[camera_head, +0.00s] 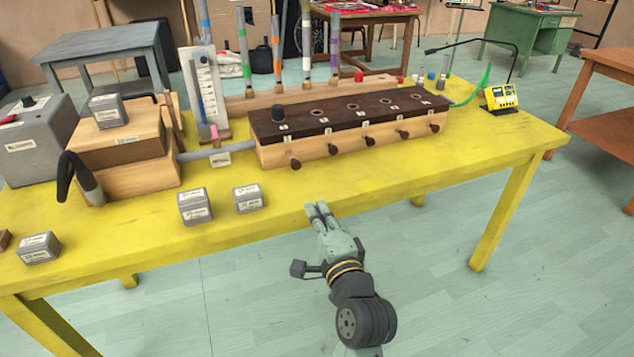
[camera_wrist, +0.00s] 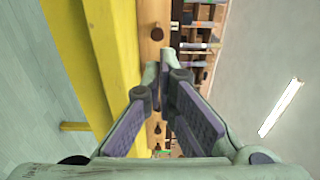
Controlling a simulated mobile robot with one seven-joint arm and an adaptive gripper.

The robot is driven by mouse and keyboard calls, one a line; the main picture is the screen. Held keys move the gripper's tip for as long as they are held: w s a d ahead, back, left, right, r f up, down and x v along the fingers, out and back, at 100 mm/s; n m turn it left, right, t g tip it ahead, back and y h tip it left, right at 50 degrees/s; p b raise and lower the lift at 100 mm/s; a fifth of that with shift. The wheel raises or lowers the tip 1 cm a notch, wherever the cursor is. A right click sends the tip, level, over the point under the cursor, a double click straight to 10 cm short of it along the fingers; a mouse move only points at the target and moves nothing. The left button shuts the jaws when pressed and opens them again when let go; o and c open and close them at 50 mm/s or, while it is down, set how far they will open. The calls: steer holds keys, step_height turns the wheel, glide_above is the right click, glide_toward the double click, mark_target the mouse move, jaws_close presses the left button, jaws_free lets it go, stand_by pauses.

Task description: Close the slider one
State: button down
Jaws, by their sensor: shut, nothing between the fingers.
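A long wooden box (camera_head: 340,145) with a dark perforated top (camera_head: 345,111) stands on the yellow table. A row of brown knobs runs along its front, from the leftmost knob (camera_head: 295,163) to the rightmost (camera_head: 434,128). The small labels above them are too small to read, so I cannot tell which is slider one. My gripper (camera_head: 319,208) is shut and empty at the table's front edge, in front of the box and apart from the knobs. In the wrist view the fingers (camera_wrist: 166,72) meet, with a brown knob (camera_wrist: 157,33) beyond them.
The yellow table (camera_head: 390,185) has bare surface between the box and its front edge. Small grey labelled weights (camera_head: 194,206) lie left of my gripper. A grey pipe (camera_head: 215,151) joins the box to a wooden bellows-like block (camera_head: 130,165). A yellow meter (camera_head: 501,96) stands at right.

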mark_target(296, 165)
steer(key=p+x, duration=0.2)
steer(key=x, duration=1.2)
steer(key=shift+p, duration=0.3)
